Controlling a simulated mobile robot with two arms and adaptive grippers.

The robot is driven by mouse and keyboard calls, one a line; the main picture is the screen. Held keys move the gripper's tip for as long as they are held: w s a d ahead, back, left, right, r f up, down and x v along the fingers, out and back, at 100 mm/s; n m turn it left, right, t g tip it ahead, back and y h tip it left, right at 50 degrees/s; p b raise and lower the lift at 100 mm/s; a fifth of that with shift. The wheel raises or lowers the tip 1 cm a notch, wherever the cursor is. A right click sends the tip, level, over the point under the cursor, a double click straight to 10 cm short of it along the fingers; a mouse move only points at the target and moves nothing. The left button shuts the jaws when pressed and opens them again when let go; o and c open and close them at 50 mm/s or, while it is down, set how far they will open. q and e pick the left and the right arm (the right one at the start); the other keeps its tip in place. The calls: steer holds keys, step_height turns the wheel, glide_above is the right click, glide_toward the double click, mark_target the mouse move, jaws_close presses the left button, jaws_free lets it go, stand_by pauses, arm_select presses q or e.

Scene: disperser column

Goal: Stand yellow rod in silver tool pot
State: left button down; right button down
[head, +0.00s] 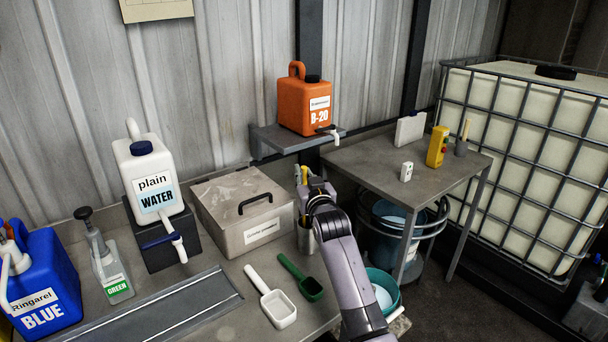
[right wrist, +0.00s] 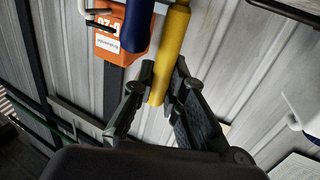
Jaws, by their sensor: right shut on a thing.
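The silver tool pot (head: 306,238) stands on the bench right of the steel box, partly covered by my right arm. My right gripper (head: 314,188) is just above the pot. In the right wrist view my right gripper (right wrist: 160,80) is shut on the yellow rod (right wrist: 172,45). A bit of the yellow rod (head: 305,174) shows above the gripper in the head view. A dark blue rod-like thing (right wrist: 137,28) is beside the yellow rod. My left gripper is not in view.
A steel box (head: 245,205) is left of the pot. A white scoop (head: 273,305) and a green scoop (head: 302,278) lie in front. The orange B-20 can (head: 304,104) stands on a shelf behind. A teal bucket (head: 384,286) is at the right.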

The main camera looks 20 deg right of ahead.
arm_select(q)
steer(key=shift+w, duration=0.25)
arm_select(e)
steer(key=shift+f, duration=0.2)
steer(key=c, duration=1.6)
jaws_free()
steer(key=shift+f, duration=0.1)
steer(key=shift+c, duration=0.2)
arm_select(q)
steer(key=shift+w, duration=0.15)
arm_select(e)
steer(key=shift+s, duration=0.1)
